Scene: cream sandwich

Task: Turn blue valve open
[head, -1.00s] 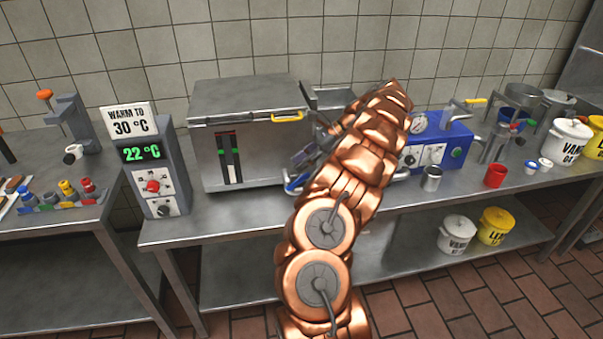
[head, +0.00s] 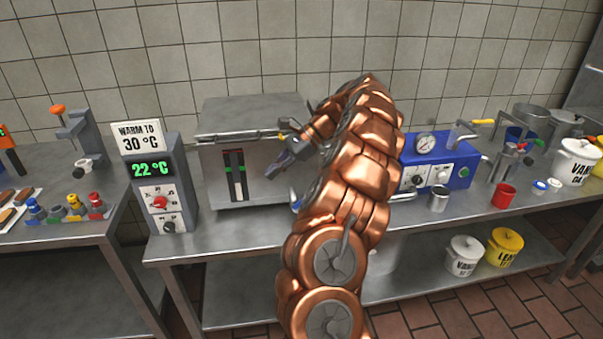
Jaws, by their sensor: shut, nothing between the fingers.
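My gripper (head: 280,164) is dark grey, at the end of my copper arm. A small blue part (head: 296,205) shows low beside the box, mostly hidden behind my arm. A small blue-topped fitting (head: 34,208) stands in a row with green, yellow and red ones on the left table. I cannot tell which blue part is the valve, or its position.
A grey control unit (head: 160,183) reads 22 °C under a "WARM TO 30 °C" sign. A blue machine (head: 464,173) with a gauge stands right of my arm, with a steel cup (head: 438,200) and red cup (head: 503,196). Lidded buckets stand below and far right.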

